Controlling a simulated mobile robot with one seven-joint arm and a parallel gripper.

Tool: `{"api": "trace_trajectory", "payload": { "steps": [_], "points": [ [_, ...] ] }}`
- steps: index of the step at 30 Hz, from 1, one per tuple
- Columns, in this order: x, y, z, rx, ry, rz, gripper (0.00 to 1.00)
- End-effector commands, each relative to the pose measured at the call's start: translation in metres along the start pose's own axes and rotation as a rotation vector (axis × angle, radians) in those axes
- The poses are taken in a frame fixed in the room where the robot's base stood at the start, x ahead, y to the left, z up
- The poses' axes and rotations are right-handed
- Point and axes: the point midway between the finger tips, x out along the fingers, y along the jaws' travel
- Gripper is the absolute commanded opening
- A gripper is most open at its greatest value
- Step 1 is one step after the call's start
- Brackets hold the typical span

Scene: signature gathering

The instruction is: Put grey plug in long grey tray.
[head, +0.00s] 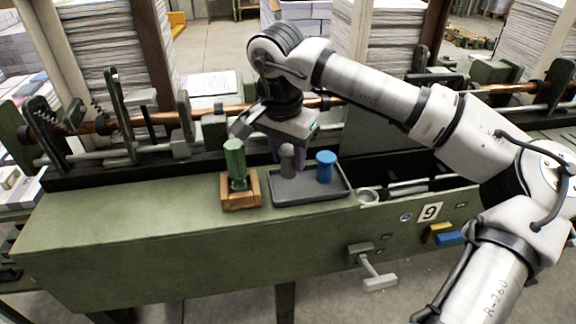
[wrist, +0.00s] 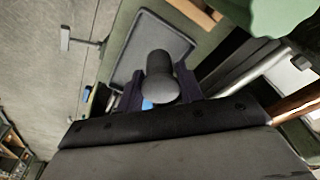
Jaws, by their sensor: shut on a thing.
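The grey plug (head: 287,161) is upright between the fingers of my gripper (head: 288,150), over the left part of the long grey tray (head: 310,194). I cannot tell whether its base touches the tray floor. In the wrist view the plug's rounded grey end (wrist: 162,80) faces the camera, between the dark fingers. The tray shows behind it in the wrist view (wrist: 165,38). A blue plug (head: 325,166) stands in the tray to the right of the grey one; only a scrap of blue shows in the wrist view (wrist: 147,104).
A green plug (head: 235,163) stands in a wooden block (head: 241,200) left of the tray. Rods and machine arms run behind. The green machine top (head: 130,215) at left is clear.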

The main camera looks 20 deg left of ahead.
Motion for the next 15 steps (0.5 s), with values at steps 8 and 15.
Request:
{"api": "trace_trajectory", "payload": {
  "steps": [8, 15],
  "points": [
    [0.034, 0.001, 0.005, 0.0, -0.002, 0.001, 0.14],
    [0.035, 0.0, 0.005, 0.0, -0.001, 0.001, 0.14]
  ]
}}
